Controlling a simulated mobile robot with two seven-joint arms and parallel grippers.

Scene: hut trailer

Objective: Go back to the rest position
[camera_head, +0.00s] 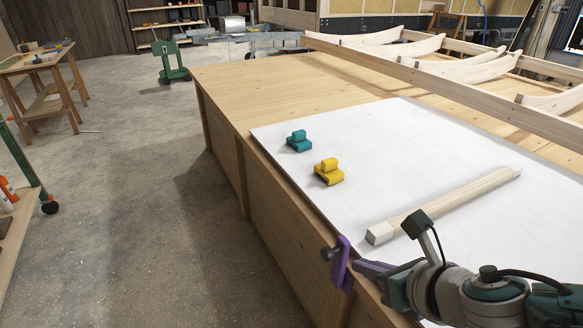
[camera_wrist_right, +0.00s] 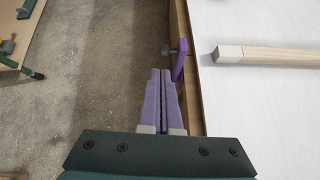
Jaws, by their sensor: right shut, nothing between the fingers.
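My right gripper (camera_head: 362,266) comes in from the lower right of the head view, at the workbench's front-left edge. Its purple fingers are closed together with nothing between them, and the wrist view shows them (camera_wrist_right: 160,90) pointing away side by side. A purple clamp (camera_head: 341,262) with a dark knob sits on the bench edge just beyond the fingertips. It also shows in the wrist view (camera_wrist_right: 180,62), slightly right of the tips. I cannot tell if the fingers touch it. My left gripper is not in view.
A white board (camera_head: 400,150) lies on the large wooden workbench (camera_head: 250,85). It carries a teal block (camera_head: 299,142), a yellow block (camera_head: 328,173) and a wooden bar (camera_head: 450,203). Curved wooden ribs (camera_head: 470,68) stand behind. The floor (camera_head: 130,180) to the left is open.

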